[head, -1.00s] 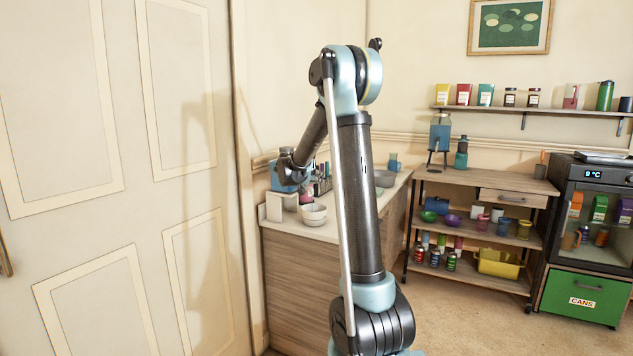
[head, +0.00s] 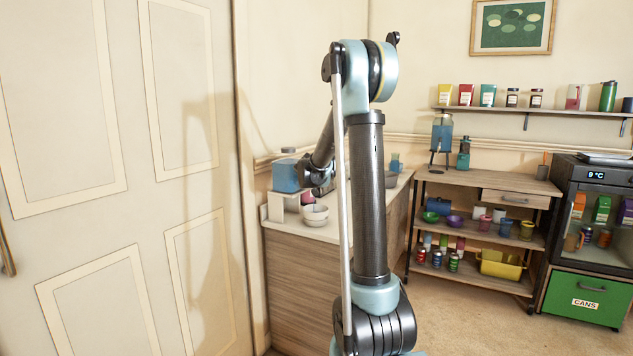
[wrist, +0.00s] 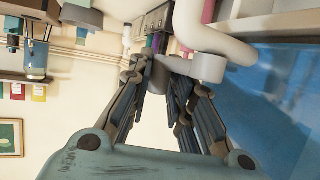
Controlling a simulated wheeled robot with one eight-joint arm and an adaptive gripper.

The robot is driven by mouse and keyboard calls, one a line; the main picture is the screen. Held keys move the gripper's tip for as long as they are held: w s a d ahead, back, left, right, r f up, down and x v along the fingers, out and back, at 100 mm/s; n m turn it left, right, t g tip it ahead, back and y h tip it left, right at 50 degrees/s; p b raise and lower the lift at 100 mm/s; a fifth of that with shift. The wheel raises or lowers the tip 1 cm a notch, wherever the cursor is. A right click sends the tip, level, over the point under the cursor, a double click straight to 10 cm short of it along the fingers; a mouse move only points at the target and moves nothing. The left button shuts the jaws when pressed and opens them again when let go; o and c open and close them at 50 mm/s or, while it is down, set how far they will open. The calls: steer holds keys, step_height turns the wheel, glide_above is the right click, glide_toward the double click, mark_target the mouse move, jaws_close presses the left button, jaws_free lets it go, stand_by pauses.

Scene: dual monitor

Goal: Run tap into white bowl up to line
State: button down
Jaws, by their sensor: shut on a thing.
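A blue-filled tank (head: 287,176) stands on a white stand at the left end of the counter. It fills the right side of the upside-down wrist view (wrist: 275,120). A pale curved tap (wrist: 222,42) comes off it. My gripper (wrist: 160,72) is shut on a small grey part at the tap, which looks like its handle. The white bowl (head: 316,215) sits on the counter just in front of the stand. No line or water level inside it can be made out. In the head view my arm hides most of my gripper.
A pink item (head: 307,198) stands behind the bowl. A grey bowl (head: 391,180) is farther along the counter (head: 290,228). A shelf unit (head: 480,190) with a second blue dispenser (head: 441,135) stands to the right. A door (head: 130,180) fills the left.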

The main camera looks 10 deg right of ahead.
steer(key=shift+w+a+f+n+y, duration=0.1)
steer(key=shift+a+n+y, duration=0.1)
steer(key=shift+n+y, duration=0.6)
steer(key=c, duration=1.5)
jaws_free()
steer(key=shift+c, duration=0.2)
steer(key=v, duration=0.7)
steer(key=shift+s, duration=0.4)
steer(key=shift+s, duration=0.1)
